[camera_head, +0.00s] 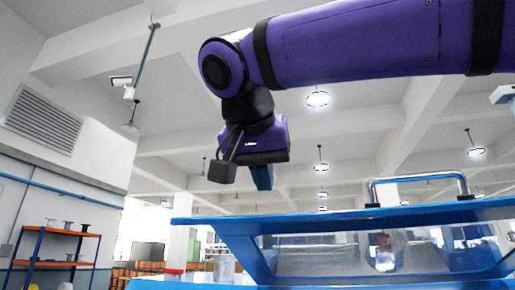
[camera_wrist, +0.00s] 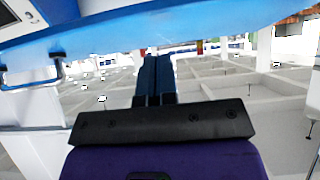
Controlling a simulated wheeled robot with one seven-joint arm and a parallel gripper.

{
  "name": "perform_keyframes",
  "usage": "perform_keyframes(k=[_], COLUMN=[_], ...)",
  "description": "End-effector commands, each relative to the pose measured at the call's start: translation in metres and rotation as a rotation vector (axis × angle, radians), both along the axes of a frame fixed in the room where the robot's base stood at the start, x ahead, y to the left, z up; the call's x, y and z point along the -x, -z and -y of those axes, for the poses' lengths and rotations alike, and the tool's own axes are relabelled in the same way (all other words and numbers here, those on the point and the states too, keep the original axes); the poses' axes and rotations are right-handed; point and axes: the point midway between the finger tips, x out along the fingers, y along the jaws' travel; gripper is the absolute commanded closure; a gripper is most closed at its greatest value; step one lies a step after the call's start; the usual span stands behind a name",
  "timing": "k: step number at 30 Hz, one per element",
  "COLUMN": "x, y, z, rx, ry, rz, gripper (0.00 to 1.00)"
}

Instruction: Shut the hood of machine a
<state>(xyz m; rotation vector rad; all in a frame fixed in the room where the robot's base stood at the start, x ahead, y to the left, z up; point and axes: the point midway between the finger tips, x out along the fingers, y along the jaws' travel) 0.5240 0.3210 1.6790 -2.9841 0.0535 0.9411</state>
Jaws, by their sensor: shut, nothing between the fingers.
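A machine hood with a blue frame and clear panels (camera_head: 360,257) fills the lower right of the head view. A chrome bar handle (camera_head: 415,181) stands on its blue top edge (camera_head: 350,219). I cannot tell from this angle how far the hood is open, nor read a label on the machine. The blue frame (camera_wrist: 180,28) crosses the top there, with the handle (camera_wrist: 42,76) at left.
An orange and blue shelf rack (camera_head: 55,252) with small parts stands far left. A small clear container (camera_head: 223,268) shows beside the hood's left side. Pillars, brown stacks and hanging lamps are far behind. The air left of my gripper is free.

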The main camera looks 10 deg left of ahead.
Motion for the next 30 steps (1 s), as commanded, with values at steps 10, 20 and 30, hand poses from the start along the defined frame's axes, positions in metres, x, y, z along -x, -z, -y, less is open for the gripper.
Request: perform_keyframes(k=[10,20,30], x=[-0.003,-0.004,-0.001], y=[0.034,0.035,0.056], z=[0.0,0.0,-0.007], rx=[0.002,0.001,0.007], ry=[-0.003,-0.002,-0.003], rz=[0.0,0.0,0.029], gripper=[1.0,1.0,1.0])
